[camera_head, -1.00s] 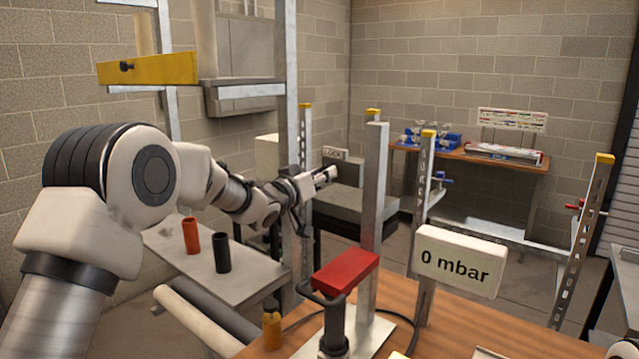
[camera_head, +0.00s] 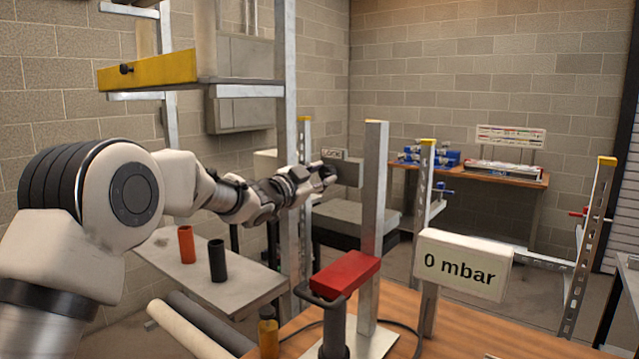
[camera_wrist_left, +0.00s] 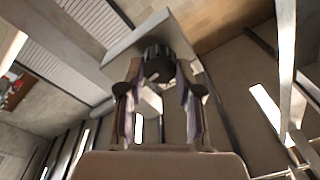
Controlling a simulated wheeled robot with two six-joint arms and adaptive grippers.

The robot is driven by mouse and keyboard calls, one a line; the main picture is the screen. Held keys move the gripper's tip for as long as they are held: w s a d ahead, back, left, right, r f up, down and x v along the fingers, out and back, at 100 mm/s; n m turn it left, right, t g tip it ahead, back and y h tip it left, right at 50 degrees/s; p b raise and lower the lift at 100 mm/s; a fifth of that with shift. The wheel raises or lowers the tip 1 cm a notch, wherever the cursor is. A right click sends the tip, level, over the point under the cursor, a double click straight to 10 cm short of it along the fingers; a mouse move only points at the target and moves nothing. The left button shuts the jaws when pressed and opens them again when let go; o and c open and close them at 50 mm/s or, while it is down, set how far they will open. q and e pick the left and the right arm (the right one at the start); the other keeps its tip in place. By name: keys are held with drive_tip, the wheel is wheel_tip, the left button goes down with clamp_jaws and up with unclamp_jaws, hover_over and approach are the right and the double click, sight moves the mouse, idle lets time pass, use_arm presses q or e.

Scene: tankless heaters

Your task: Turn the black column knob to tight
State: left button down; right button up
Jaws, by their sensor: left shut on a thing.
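The black column knob (camera_wrist_left: 158,62) is a round ridged knob on the end of a pale grey metal block, seen in the left wrist view. In the head view a small dark part of the knob (camera_head: 328,174) shows at the fingertips, in front of a grey block (camera_head: 347,170) with a small label plate. My left gripper (camera_head: 322,176) reaches in from the left to it. In the left wrist view the two fingers of the gripper (camera_wrist_left: 159,78) stand on either side of the knob and are shut on it. My right gripper is out of view.
A steel upright (camera_head: 373,200) and a red-topped clamp (camera_head: 345,274) stand on the wooden bench in front. A sign (camera_head: 463,264) reads 0 mbar. Orange (camera_head: 186,244) and black (camera_head: 217,260) cylinders stand on a grey side table (camera_head: 165,262). A yellow beam (camera_head: 150,70) hangs at upper left.

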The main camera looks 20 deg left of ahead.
use_arm(q)
drive_tip(key=m+b, duration=0.1)
drive_tip(key=m, duration=0.2)
drive_tip(key=shift+r+m+h+b, duration=0.15)
drive_tip(key=shift+m+h+b, duration=0.15)
drive_tip(key=shift+r+m+b, duration=0.15)
drive_tip(key=shift+m+b, duration=0.25)
drive_tip(key=shift+m, duration=0.8)
drive_tip(key=c, duration=0.8)
unclamp_jaws()
drive_tip(key=shift+w, duration=0.1)
drive_tip(key=shift+o, duration=0.2)
drive_tip(key=shift+w+f, duration=0.2)
drive_tip(key=shift+f, duration=0.1)
drive_tip(key=r+v, duration=0.1)
drive_tip(key=v, duration=1.1)
drive_tip(key=shift+f, duration=0.35)
